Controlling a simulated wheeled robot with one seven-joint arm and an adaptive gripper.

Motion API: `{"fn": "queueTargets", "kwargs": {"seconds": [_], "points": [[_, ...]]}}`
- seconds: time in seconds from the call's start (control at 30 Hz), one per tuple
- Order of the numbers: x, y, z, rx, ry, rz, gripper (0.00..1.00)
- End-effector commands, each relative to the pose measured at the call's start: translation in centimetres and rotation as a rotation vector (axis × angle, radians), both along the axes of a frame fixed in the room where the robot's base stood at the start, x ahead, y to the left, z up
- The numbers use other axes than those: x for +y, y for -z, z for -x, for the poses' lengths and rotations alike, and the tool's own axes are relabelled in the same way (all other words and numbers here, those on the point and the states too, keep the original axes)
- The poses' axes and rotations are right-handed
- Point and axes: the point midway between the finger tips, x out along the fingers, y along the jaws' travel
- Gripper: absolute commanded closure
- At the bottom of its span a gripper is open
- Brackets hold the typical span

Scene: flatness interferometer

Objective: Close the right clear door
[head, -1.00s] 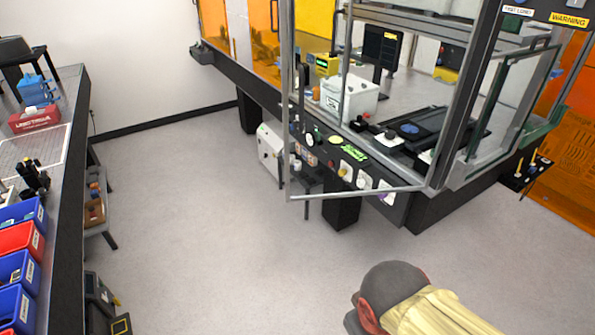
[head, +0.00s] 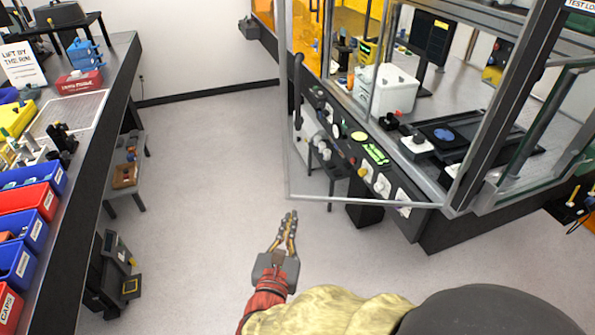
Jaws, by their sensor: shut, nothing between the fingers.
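A clear door (head: 340,199) with a thin grey frame stands swung open, out from the front of the interferometer enclosure (head: 488,120). Its far edge meets the enclosure's corner post on the right. Its free edge is on the left and carries a dark upright handle (head: 297,85). My gripper (head: 289,215) is shut and empty. In the picture it lies just below the door's lower left corner, over the floor; the depth between them is hard to judge.
Behind the door are a control panel (head: 377,153), a white box (head: 387,90) and a stage with a blue disc (head: 443,134). Another clear pane (head: 540,130) is at right. A workbench with bins (head: 35,228) runs along the left. The floor between is clear.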

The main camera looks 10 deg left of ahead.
Motion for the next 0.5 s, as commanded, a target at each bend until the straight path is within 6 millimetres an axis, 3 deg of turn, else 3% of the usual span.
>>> {"fn": "queueTargets", "kwargs": {"seconds": [0.1, 0.27, 0.5], "points": [[2.0, -1.8, 0.0, -0.064, -0.073, 0.044, 1.00], [2.3, -2.4, -0.6, -0.091, -0.081, 0.081, 1.00], [2.6, -2.1, -4.3, -0.089, -0.077, 0.080, 1.00]]}}
